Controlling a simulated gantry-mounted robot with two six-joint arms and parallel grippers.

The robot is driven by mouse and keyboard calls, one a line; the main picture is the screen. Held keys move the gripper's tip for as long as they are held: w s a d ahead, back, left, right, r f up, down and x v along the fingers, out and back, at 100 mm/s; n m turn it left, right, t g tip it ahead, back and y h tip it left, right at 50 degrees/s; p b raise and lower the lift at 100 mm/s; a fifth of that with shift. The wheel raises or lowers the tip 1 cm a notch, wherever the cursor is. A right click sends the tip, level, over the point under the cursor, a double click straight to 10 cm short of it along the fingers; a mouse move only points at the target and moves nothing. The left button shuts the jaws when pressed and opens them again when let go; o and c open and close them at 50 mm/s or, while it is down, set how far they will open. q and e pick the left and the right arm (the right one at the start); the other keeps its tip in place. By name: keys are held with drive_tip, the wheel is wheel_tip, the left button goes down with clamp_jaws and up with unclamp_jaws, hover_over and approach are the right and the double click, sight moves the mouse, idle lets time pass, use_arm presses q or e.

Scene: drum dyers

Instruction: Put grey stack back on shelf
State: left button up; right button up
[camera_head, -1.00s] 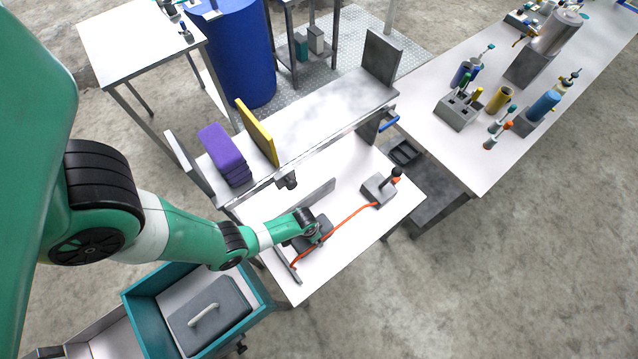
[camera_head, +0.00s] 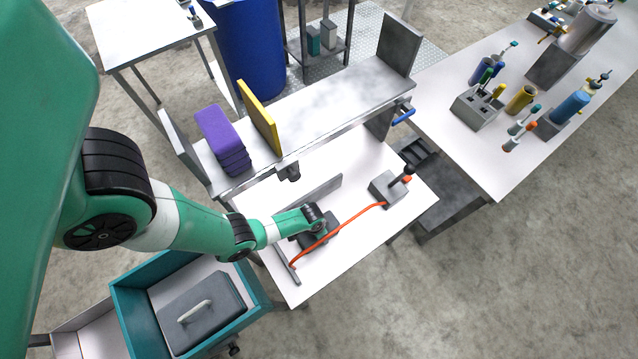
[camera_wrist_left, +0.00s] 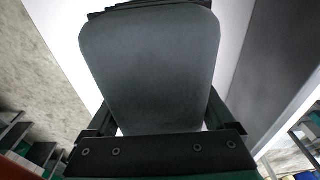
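The grey stack (camera_head: 323,236) lies low over the white table under the shelf, partly hidden by my left wrist. In the left wrist view, the dark grey stack (camera_wrist_left: 150,70) fills the space between the fingers, with layered edges at its far end. My left gripper (camera_wrist_left: 160,115) has a finger along each side of it; the fingertips are hidden, so I cannot tell whether they press on it. The grey metal shelf (camera_head: 330,100) stands above the table's back. My right gripper is not in view.
A purple stack (camera_head: 222,138) and a yellow divider (camera_head: 259,118) stand at the shelf's left; its right part is clear. An orange cable (camera_head: 345,222) runs to a grey block (camera_head: 388,187) on the table (camera_head: 305,285). A teal cart (camera_head: 130,310) holds a grey lidded box (camera_head: 200,310).

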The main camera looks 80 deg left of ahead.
use_arm(q)
drive_tip(key=shift+o, duration=0.9)
drive_tip(key=r+p, duration=0.4)
drive_tip(key=s+r+p, duration=0.1)
drive_tip(key=r+p, duration=0.7)
drive_tip(key=shift+s+d+r, duration=0.15)
drive_tip(key=shift+d+r, duration=0.05)
drive_tip(key=shift+d, duration=0.1)
drive_tip(key=shift+f, duration=0.1)
